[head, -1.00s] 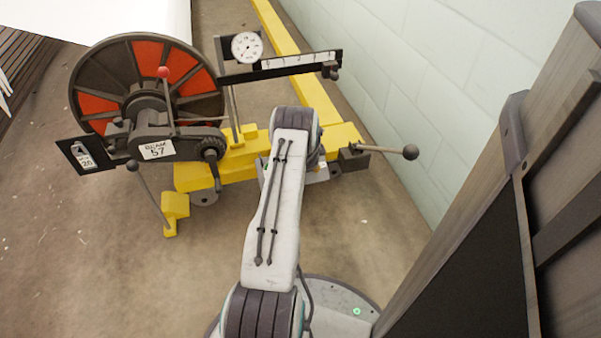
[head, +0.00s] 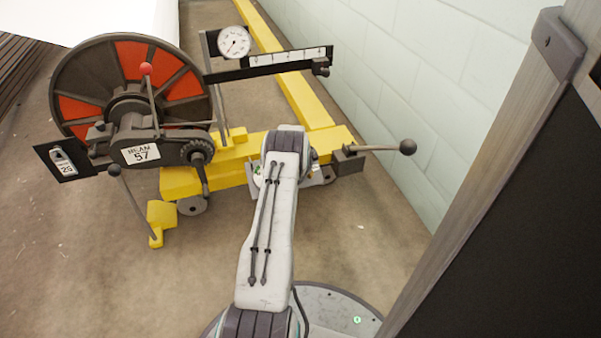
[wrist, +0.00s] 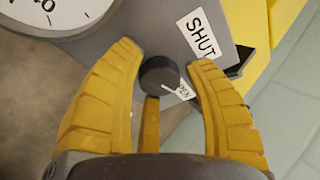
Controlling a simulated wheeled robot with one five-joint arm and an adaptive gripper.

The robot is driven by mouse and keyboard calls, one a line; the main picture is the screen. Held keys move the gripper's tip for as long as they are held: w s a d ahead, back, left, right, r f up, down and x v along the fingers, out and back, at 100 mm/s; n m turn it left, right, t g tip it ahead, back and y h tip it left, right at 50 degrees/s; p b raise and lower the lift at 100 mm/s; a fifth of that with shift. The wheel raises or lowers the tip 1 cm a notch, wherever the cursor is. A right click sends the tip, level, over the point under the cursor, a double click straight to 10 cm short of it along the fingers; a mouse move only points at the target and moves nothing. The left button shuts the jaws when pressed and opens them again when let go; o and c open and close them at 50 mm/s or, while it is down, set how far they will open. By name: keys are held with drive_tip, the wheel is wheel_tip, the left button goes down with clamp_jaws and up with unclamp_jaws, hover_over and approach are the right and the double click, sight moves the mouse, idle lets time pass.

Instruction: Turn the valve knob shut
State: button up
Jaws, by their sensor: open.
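The dark round valve knob (wrist: 158,75) shows in the middle of the wrist view, on a grey plate. A white pointer line on it runs toward the lower right, to a small label (wrist: 184,92) reading "PEN", its first letter hidden. A larger "SHUT" label (wrist: 201,33) is at the upper right. Gaps show between the fingers and the knob; I cannot tell any contact. In the head view my arm hides the knob and the gripper.
A white gauge (wrist: 68,14) is at the wrist view's upper left. In the head view, the yellow machine base (head: 230,170) carries a red-and-black wheel (head: 120,85). A ball-ended lever (head: 408,147) sticks out right. A pale block wall (head: 430,90) and a dark cabinet (head: 500,230) close the right side.

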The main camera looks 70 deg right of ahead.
drive_tip(key=shift+f, duration=0.1)
idle(0.3)
drive_tip(key=c, duration=0.9)
drive_tip(key=shift+d+n+h, duration=0.1)
drive_tip(key=shift+n+h, duration=0.4)
drive_tip(key=shift+n, duration=1.7)
drive_tip(key=o, duration=0.9)
drive_tip(key=v, duration=1.2)
drive_tip(key=shift+s, duration=0.1)
